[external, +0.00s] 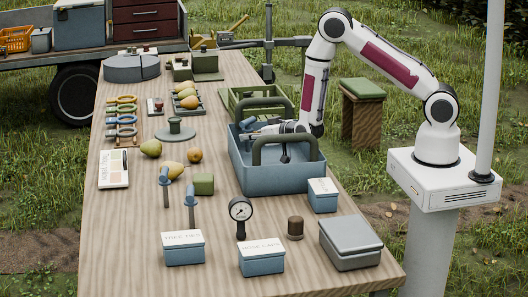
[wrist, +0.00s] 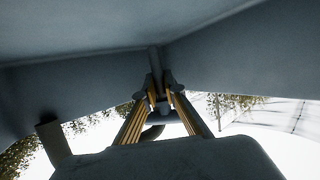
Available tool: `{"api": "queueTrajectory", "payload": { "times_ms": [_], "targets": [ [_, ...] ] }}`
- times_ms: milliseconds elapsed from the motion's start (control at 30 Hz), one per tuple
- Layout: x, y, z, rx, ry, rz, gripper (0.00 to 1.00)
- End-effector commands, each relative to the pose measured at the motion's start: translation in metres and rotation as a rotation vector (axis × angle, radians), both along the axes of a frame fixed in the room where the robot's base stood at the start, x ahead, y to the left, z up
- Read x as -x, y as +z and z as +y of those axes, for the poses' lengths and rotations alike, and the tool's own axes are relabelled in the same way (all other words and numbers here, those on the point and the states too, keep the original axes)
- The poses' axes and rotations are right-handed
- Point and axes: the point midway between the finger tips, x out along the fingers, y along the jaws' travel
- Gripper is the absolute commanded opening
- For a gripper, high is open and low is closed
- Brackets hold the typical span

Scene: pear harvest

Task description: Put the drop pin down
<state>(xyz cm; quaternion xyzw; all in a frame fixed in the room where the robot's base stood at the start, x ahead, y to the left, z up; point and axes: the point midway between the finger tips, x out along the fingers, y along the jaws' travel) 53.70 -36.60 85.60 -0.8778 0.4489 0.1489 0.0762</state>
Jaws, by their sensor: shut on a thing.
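My gripper (external: 252,129) reaches leftward over the blue tote (external: 275,181), between its two dark green handles. In the wrist view my gripper (wrist: 160,100) has its gold-sided fingers close together on a narrow grey piece (wrist: 154,60), which I take to be the drop pin. The fingers hide part of it, and its full shape does not show. In the external view the held piece is too small to make out clearly. Blue-grey surfaces fill the top of the wrist view; I cannot tell whether the piece touches them.
Pears (external: 173,169) lie to the left. A green crate (external: 252,101) stands behind.

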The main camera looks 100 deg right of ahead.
Motion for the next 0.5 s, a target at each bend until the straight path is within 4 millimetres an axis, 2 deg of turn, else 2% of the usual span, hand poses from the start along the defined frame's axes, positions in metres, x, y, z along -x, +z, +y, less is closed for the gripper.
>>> {"api": "queueTrajectory", "payload": {
  "times_ms": [133,500],
  "targets": [
    [0.0001,-0.0093,0.0001,0.0,0.0,0.0,0.0],
    [0.0,-0.0105,0.0001,0.001,0.001,-0.001,0.0]
  ]
}}
